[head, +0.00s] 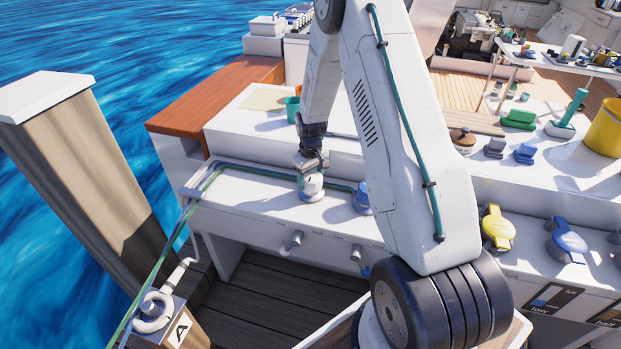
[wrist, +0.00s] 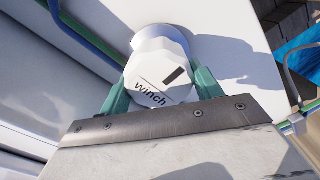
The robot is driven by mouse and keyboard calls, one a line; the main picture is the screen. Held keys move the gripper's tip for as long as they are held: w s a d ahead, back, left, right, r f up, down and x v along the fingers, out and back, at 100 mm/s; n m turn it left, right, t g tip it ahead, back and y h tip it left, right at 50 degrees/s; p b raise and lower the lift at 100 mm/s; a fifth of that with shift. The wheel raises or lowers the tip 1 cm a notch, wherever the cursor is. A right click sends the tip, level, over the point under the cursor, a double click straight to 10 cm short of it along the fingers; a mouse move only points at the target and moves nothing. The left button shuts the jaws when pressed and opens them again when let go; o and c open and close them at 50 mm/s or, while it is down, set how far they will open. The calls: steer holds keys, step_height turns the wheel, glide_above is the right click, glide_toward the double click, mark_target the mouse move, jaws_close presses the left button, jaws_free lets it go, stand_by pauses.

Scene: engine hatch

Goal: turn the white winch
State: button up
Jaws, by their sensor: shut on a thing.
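The white winch (head: 312,187) is a faceted white knob on the white ledge, left of the middle in the head view. In the wrist view the winch (wrist: 158,75) fills the upper middle, with the word "winch" and a dark bar mark on its top face. My gripper (head: 311,168) reaches down onto it from above. In the wrist view the green fingers of my gripper (wrist: 160,92) stand on both sides of the knob, shut on it. The lower parts of the fingers are hidden behind the gripper's grey plate.
A blue knob (head: 361,197) stands just right of the winch, partly behind my arm. A green hose (head: 235,168) runs along the ledge behind the winch. Yellow (head: 497,227) and blue (head: 567,241) handles sit on the front panel at right. A wooden post (head: 85,165) stands at left.

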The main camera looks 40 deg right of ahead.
mark_target(311, 175)
steer(key=m, duration=0.4)
steer(key=shift+d+m, duration=0.1)
steer(key=shift+m, duration=1.7)
steer(key=o, duration=1)
step_height(311, 175, up, 8)
steer(key=shift+f, duration=0.1)
